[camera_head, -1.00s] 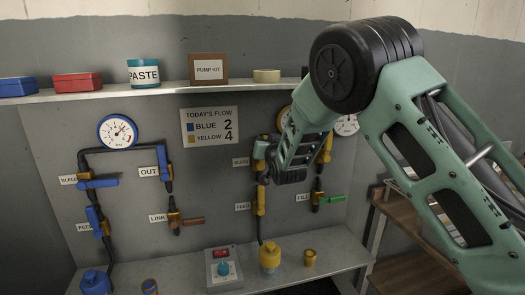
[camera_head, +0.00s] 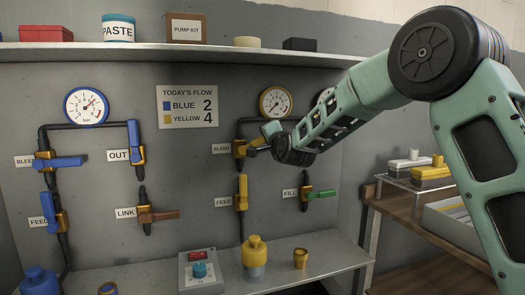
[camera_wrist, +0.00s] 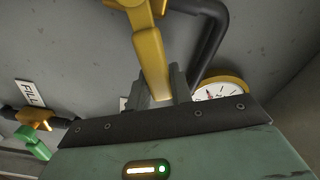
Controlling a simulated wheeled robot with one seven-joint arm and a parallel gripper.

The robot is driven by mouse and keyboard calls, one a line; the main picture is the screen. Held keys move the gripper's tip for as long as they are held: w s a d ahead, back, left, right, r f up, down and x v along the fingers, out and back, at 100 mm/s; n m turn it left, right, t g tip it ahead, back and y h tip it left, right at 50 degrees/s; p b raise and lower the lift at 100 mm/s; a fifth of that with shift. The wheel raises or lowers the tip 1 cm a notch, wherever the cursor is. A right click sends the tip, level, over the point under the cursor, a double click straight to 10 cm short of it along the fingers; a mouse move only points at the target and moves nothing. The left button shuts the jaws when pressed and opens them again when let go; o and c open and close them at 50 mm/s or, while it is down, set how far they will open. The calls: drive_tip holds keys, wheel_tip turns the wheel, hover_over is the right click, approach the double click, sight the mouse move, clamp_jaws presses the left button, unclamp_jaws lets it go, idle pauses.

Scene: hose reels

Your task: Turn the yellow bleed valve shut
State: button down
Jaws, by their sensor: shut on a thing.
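The yellow bleed valve (camera_head: 240,149) is on the black pipe of the right-hand, yellow line, beside a BLEED label (camera_head: 221,148). Its yellow handle (camera_head: 258,142) points to the right, roughly level. My gripper (camera_head: 268,131) is at the handle's outer end and shut on it. In the wrist view the yellow handle (camera_wrist: 150,58) comes down from the valve body at the top into my gripper (camera_wrist: 155,92), between the grey fingers. The handle's tip is partly hidden by the fingers.
The yellow-rimmed gauge (camera_head: 276,102) is just above my gripper. The feed valve (camera_head: 242,193) is below, and the green-handled fill valve (camera_head: 318,194) is at lower right. A shelf (camera_head: 190,53) runs above, a ledge (camera_head: 325,256) below. The blue line is at left.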

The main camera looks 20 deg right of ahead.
drive_tip(key=f+m+b, duration=0.2)
drive_tip(key=b, duration=0.1)
drive_tip(key=d+f+m+b, duration=0.1)
drive_tip(key=f+m+b, duration=0.1)
drive_tip(key=m+b, duration=0.1)
drive_tip(key=shift+b, duration=0.75)
drive_tip(key=shift+a+f, duration=0.1)
drive_tip(key=c, duration=1.2)
unclamp_jaws()
drive_tip(key=shift+c, duration=0.2)
drive_tip(key=s+b, duration=0.1)
drive_tip(key=s, duration=1.6)
drive_tip(key=shift+s, duration=0.2)
